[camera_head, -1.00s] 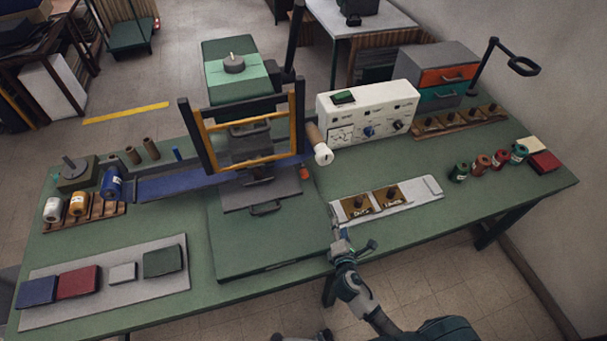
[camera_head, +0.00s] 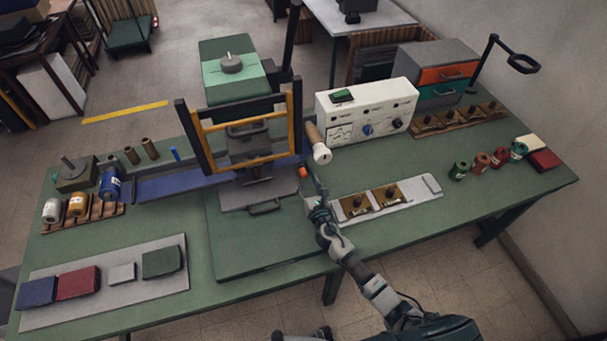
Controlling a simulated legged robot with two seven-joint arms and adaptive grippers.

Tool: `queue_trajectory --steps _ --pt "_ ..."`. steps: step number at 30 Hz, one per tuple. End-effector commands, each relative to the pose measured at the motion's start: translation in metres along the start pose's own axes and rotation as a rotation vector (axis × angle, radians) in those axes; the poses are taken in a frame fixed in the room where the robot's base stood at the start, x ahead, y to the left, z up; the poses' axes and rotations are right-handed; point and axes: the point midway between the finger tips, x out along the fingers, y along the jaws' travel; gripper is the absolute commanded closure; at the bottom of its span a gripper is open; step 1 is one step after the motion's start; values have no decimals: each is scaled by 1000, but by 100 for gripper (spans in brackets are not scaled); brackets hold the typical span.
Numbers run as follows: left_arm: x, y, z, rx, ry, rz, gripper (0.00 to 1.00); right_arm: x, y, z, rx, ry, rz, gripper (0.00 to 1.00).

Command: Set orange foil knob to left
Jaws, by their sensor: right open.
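A small orange knob (camera_head: 303,172) sits at the right side of the press, low down by the end of the blue foil strip (camera_head: 180,184). My right gripper (camera_head: 313,188) is just below and to the right of the knob in the picture, with its fingers pointing up toward it. It is open and holds nothing that I can see. The knob's marks and its exact setting are too small to read. I cannot tell whether a fingertip touches it. My left gripper is not in view.
The press has a black and yellow frame (camera_head: 190,130). A brown and white roll (camera_head: 320,150) sticks out above the knob. A white control box (camera_head: 365,108) stands behind, and a pale tray (camera_head: 425,192) with brass blocks lies to the right. The green bench front is clear.

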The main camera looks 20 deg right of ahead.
Motion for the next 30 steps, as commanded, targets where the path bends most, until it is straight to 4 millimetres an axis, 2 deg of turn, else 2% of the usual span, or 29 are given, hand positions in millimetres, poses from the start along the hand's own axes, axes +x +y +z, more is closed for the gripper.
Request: queue_trajectory --steps 1,6,11,18,20,24,25,30 --pt "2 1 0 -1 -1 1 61 11 1 0 0 -1 -1 46" --pt "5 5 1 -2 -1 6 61 33 1 -1 0 -1 -1 46" --pt "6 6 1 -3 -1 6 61 41 2 0 0 0 -1 46" --pt "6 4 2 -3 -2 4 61 41 1 0 0 0 -1 46" --pt "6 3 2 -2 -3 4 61 41 1 0 0 0 -1 59" --pt "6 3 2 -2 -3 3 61 41 0 0 0 0 -1 94" --pt "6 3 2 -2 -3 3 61 41 0 0 1 0 -1 100" --pt "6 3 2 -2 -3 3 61 41 0 0 1 1 -1 100"
